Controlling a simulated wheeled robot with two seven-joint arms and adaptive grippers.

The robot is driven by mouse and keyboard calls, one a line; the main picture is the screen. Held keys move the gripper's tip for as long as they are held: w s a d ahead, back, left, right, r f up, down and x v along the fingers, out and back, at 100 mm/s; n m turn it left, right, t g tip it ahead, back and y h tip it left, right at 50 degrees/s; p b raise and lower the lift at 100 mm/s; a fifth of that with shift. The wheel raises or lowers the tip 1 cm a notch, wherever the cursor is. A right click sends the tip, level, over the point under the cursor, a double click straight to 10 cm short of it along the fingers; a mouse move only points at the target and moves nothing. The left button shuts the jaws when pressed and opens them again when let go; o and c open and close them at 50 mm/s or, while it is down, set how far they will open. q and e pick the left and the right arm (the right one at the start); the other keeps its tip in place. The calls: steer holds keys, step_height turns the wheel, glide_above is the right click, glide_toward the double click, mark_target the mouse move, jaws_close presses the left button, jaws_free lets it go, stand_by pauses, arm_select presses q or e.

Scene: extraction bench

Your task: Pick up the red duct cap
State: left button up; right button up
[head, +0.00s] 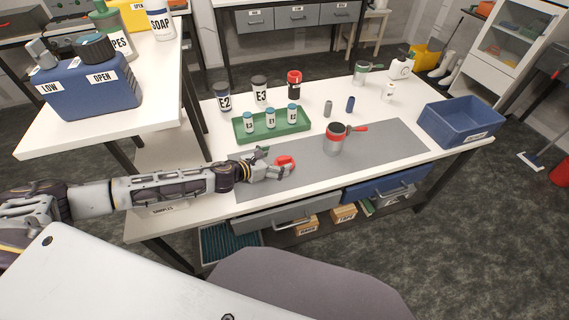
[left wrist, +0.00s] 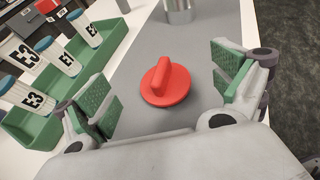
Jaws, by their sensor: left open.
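The red duct cap (head: 284,161) lies on the grey mat (head: 378,142) on the white bench. In the left wrist view it is a red disc with an upright grip ridge (left wrist: 165,84). My left gripper (head: 278,163) is open, and its green-padded fingers (left wrist: 163,88) stand on either side of the cap in that view. I see no contact between the fingers and the cap. My right gripper is not in view.
A green tray (head: 242,138) with several small labelled vials stands behind the gripper. A grey cup with a red handle (head: 334,138) stands on the mat to the right. A blue bin (head: 451,128) is at the bench's right end. The mat between cup and bin is clear.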

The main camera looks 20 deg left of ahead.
mark_target(283, 159)
arm_select(q)
steer(key=shift+w+f, duration=0.1)
steer(key=shift+w+d+f, duration=0.25)
steer(key=shift+w+f, duration=0.2)
steer(key=shift+w, duration=0.1)
steer(key=shift+w+d+f, duration=0.25)
steer(key=shift+w+f, duration=0.2)
steer(key=shift+w, duration=0.05)
steer(key=shift+x, duration=1.1)
steer(key=c, duration=1.1)
